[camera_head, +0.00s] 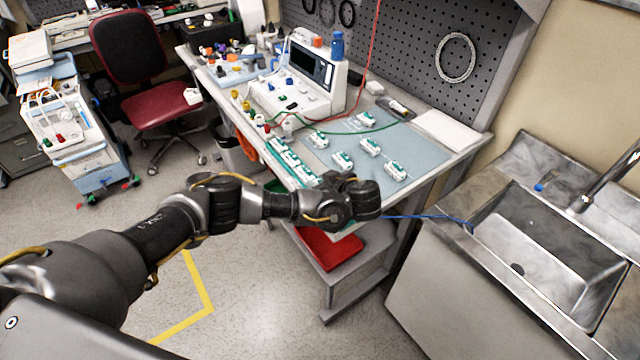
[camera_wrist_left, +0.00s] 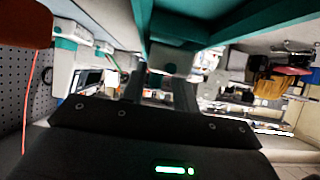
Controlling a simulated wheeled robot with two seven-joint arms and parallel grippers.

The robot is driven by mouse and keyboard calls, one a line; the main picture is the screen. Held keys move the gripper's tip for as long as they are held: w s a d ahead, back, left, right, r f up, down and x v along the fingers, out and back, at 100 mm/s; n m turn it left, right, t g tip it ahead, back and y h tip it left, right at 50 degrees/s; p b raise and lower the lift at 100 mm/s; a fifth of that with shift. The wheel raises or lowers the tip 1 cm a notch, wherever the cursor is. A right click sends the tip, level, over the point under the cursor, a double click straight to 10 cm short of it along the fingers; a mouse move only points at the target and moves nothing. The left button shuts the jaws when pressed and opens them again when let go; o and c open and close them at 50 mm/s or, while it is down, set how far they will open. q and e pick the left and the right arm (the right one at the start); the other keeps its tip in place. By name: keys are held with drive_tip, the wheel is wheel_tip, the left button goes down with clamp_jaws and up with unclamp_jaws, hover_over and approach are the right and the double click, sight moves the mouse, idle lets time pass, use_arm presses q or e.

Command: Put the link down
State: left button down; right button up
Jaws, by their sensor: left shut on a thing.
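My left gripper (camera_wrist_left: 168,78) shows in the left wrist view, its two dark fingers shut on a small pale block with a teal part, which I take to be the link (camera_wrist_left: 173,58). Wide teal surfaces lie right beyond it; I cannot tell whether it touches them. In the head view my left wrist (camera_head: 350,200) is over the front edge of the work table (camera_head: 440,165) and hides the fingers and the held piece. Several similar white-and-green units (camera_head: 342,160) sit on the blue mat (camera_head: 425,148). My right gripper is not in view.
A white pump device (camera_head: 300,85) stands at the back of the table, with a green cable crossing the mat. A red bin (camera_head: 328,248) is on the shelf below. A steel sink (camera_head: 545,250) is at the right. A red chair (camera_head: 155,95) and white cart (camera_head: 65,130) stand left.

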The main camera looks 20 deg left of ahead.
use_arm(q)
drive_tip(key=shift+f, duration=0.1)
drive_tip(key=shift+f, duration=0.35)
drive_tip(key=shift+s+f+b, duration=0.1)
drive_tip(key=shift+f+b, duration=0.05)
drive_tip(key=shift+b, duration=0.15)
drive_tip(key=c, duration=1.1)
unclamp_jaws()
drive_tip(key=shift+s+f, duration=0.1)
drive_tip(key=shift+f, duration=0.05)
drive_tip(key=shift+o, duration=0.2)
